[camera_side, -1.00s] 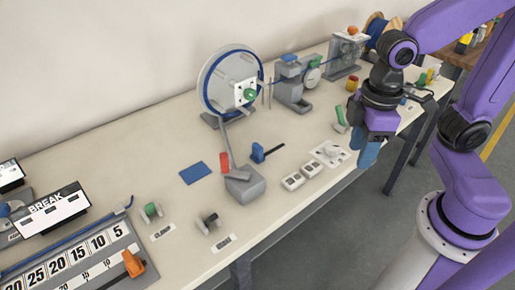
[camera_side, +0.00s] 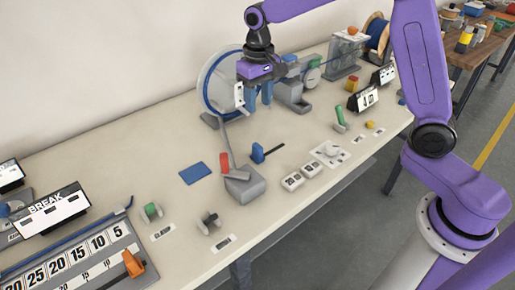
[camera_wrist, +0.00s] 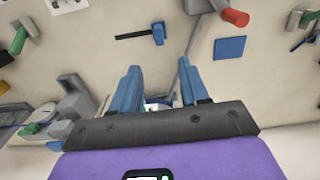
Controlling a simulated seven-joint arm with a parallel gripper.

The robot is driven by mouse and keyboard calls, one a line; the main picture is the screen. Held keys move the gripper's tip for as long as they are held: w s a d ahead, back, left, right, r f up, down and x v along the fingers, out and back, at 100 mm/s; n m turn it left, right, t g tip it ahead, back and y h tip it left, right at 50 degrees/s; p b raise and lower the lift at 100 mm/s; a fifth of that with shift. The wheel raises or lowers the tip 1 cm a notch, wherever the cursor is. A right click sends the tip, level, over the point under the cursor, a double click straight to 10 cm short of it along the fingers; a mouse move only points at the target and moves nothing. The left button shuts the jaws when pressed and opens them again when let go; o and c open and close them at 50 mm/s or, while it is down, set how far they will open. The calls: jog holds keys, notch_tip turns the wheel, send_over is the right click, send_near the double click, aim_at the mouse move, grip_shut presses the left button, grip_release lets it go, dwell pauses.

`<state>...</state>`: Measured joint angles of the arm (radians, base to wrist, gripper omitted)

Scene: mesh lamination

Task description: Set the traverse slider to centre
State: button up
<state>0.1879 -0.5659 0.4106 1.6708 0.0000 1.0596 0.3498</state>
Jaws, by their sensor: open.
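The traverse slider is a blue knob (camera_side: 257,153) on a dark slot (camera_side: 274,149) in the tabletop. The knob stands at the slot's left end in the side view. In the wrist view the blue knob (camera_wrist: 158,33) is at the right end of the dark slot (camera_wrist: 131,37). My gripper (camera_side: 259,98) hangs fingers down in front of the large grey wheel, above and behind the slider. Its two blue fingers are apart and empty, and they also show in the wrist view (camera_wrist: 161,75). They are not touching the knob.
The grey wheel (camera_side: 211,84) with a blue rim stands behind. A grey box with a red-handled lever (camera_side: 225,163) is left of the slider, and a blue square (camera_side: 198,173) lies further left. White switch blocks (camera_side: 302,177) are in front right.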

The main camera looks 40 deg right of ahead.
aim_at(258, 145)
jog(key=f, duration=1.7)
jog(key=shift+w+d+f, duration=0.15)
jog(key=shift+w+f, duration=0.15)
jog(key=shift+w, duration=0.1)
